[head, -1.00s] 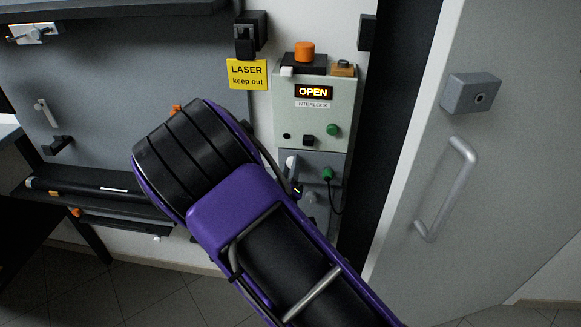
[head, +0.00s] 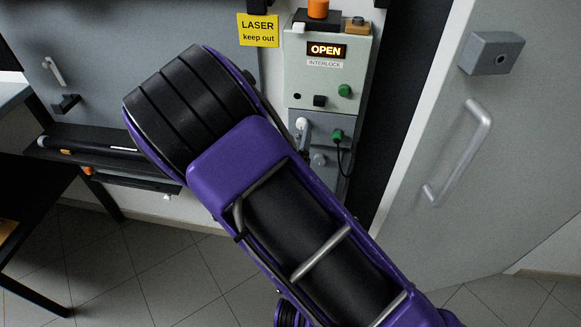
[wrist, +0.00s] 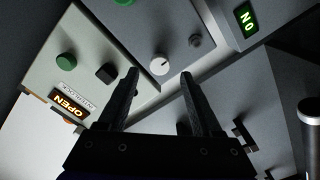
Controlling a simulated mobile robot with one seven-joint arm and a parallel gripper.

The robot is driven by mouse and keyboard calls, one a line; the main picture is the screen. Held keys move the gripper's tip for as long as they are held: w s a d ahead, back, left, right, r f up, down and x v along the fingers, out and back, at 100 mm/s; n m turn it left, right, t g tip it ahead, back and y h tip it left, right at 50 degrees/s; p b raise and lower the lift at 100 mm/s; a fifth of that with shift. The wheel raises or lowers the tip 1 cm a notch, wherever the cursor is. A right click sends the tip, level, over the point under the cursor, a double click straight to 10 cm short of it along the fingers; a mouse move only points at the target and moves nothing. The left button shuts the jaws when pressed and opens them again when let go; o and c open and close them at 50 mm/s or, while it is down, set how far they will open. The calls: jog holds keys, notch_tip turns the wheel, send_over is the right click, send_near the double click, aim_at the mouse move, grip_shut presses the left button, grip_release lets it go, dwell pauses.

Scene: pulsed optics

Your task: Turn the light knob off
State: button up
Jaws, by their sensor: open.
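A round white knob (wrist: 159,66) with a dark pointer mark sits on a grey panel in the wrist view; I take it to be the light knob. The same white knob (head: 302,124) shows small beside my arm in the head view. A lit green display (wrist: 245,18) on the panel reads ON, upside down in the wrist view. My gripper (wrist: 158,76) is open and empty, its two dark fingers pointing at the panel. The knob appears between and just beyond the fingertips. I cannot tell whether they touch it. My arm hides the gripper in the head view.
Above the panel, the interlock box (head: 328,76) shows OPEN and has green and black buttons. A grey door (head: 440,140) stands further right.

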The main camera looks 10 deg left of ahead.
jog(key=s, duration=1.3)
jog(key=shift+s+d, duration=0.35)
jog(key=shift+d, duration=0.05)
